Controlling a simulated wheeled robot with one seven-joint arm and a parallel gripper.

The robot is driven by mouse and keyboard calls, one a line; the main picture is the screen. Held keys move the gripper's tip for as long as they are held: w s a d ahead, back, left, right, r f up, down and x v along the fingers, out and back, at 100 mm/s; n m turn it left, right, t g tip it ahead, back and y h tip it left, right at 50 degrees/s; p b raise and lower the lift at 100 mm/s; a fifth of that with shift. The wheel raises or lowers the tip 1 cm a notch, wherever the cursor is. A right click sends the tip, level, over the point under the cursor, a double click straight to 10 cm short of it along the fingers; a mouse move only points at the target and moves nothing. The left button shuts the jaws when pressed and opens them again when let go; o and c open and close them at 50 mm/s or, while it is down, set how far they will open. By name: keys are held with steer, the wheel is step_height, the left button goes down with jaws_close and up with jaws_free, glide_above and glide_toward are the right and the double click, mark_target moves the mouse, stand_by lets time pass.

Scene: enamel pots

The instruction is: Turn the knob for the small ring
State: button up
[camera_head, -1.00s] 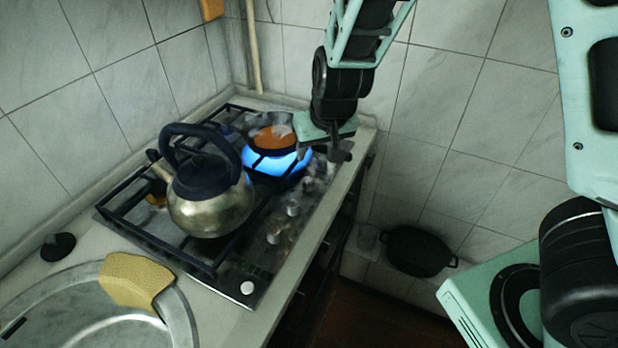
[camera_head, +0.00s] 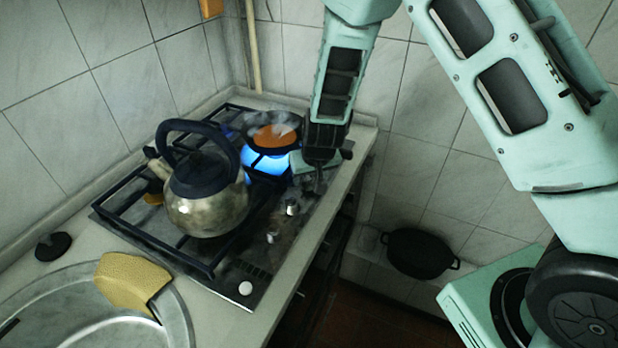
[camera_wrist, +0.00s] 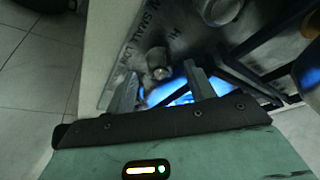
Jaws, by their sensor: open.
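In the wrist view a knob (camera_wrist: 157,62) stands beside printed words including "SMALL" and "LOW". My gripper (camera_head: 318,182) is low over the far end of the panel, and its fingertips hide what is beneath them in the head view. In the wrist view my gripper (camera_wrist: 160,75) is open, with the knob showing between its fingertips. I cannot tell whether the fingers touch it.
A small pan with orange contents (camera_head: 272,138) sits over a blue flame (camera_head: 265,162), close left of my gripper. A steel kettle (camera_head: 207,208) stands on the front grate. A sponge (camera_head: 130,282) lies by the sink. A black pot (camera_head: 419,252) is low on the right.

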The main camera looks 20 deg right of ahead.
steer(key=shift+x, duration=0.9)
